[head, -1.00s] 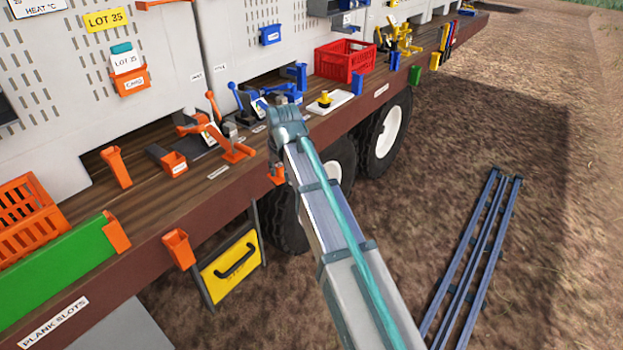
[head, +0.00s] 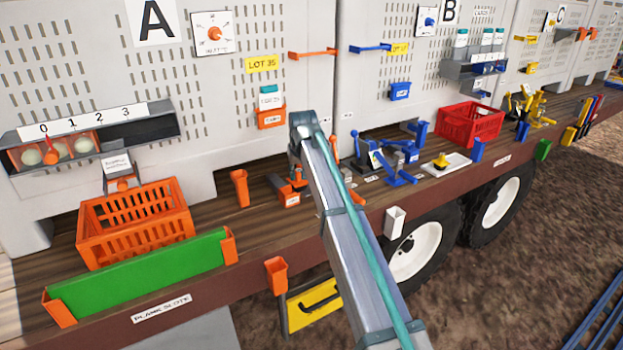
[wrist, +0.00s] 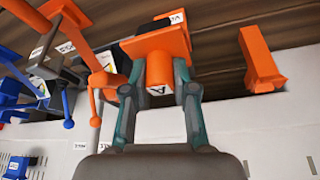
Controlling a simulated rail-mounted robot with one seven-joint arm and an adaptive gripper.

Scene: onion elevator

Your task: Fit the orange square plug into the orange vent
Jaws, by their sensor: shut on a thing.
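My gripper (wrist: 158,100) shows in the wrist view with its two teal fingers shut on the orange square plug (wrist: 158,45). The plug has a wide squared orange body, a dark patch on its far side and a narrower part marked A between the fingers. The plug is held above the wooden deck. In the head view the end of my arm is in front of the lower part of panel A and hides most of the gripper. I cannot make out the orange vent for certain in either view.
An orange clamp with ball-ended levers (wrist: 97,75) is close to the left of the plug in the wrist view. An orange holder (wrist: 260,60) is at right. The head view shows an orange crate (head: 130,225), a green plank (head: 140,275) and blue clamps (head: 400,165).

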